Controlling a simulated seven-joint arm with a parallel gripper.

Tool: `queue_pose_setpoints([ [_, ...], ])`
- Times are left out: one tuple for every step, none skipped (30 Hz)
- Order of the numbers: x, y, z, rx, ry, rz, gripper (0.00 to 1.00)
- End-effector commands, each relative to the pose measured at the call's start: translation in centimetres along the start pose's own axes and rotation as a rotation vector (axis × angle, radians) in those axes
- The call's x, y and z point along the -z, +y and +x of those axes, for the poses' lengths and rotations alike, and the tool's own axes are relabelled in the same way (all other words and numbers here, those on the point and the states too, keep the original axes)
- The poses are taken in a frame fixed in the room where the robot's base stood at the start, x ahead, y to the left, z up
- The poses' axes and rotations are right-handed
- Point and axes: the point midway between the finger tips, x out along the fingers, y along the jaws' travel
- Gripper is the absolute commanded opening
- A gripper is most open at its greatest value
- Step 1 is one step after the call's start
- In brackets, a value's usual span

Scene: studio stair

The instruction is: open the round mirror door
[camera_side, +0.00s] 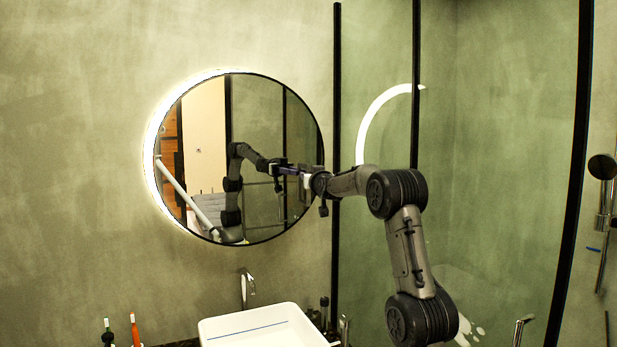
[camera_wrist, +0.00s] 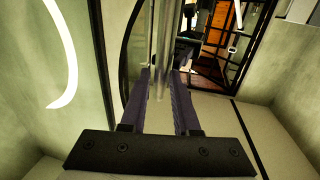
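The round mirror door (camera_side: 262,125) hangs on the wall above the basin, with a thin dark rim and a lit glow along its left and top. My gripper (camera_side: 302,175) is at its right side, with its reflection in the glass. In the wrist view, my two dark fingers (camera_wrist: 164,85) stand apart. A pale upright bar (camera_wrist: 162,40) shows between them; I cannot tell whether they touch it or whether it is partly reflection. The curved dark rim (camera_wrist: 127,60) passes just left of the fingers. Whether the door stands off the wall is unclear.
A white basin (camera_side: 225,328) and tap (camera_side: 246,286) are below the mirror. Toothbrushes (camera_side: 134,328) stand at lower left. Dark-framed glass panels (camera_side: 336,120) rise right of the mirror, close to my arm. The wall left of the mirror is bare.

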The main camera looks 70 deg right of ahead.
Motion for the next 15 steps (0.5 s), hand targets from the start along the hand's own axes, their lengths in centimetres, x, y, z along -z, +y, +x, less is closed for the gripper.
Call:
queue_pose_setpoints([
  [-0.05, 0.02, 0.46, 0.0, -0.001, 0.0, 0.3],
  [-0.06, 0.02, 0.65, 0.0, -0.001, 0.0, 0.3],
  [-0.03, 0.02, 0.84, 0.0, -0.001, 0.0, 0.3],
  [-0.02, 0.02, 0.96, 0.0, -0.001, 0.0, 0.3],
  [-0.03, 0.02, 1.05, 0.0, -0.001, 0.0, 0.3],
  [-0.06, 0.02, 1.14, 0.0, -0.001, 0.0, 0.3],
  [-0.07, 0.02, 1.19, 0.0, -0.001, 0.0, 0.3],
  [-0.07, 0.02, 1.22, 0.0, -0.002, 0.0, 0.3],
  [-0.07, 0.02, 1.23, 0.0, -0.001, 0.0, 0.3],
  [-0.07, 0.02, 1.23, 0.0, -0.001, 0.0, 0.3],
  [-0.06, 0.02, 1.23, 0.0, -0.001, 0.0, 0.3],
  [-0.06, 0.02, 1.22, 0.0, -0.001, 0.0, 0.3],
  [-0.05, 0.02, 1.21, 0.0, -0.001, 0.0, 0.3],
  [-0.05, 0.02, 1.21, 0.0, -0.001, 0.0, 0.3],
  [-0.05, 0.02, 1.2, 0.0, -0.001, 0.0, 0.24],
])
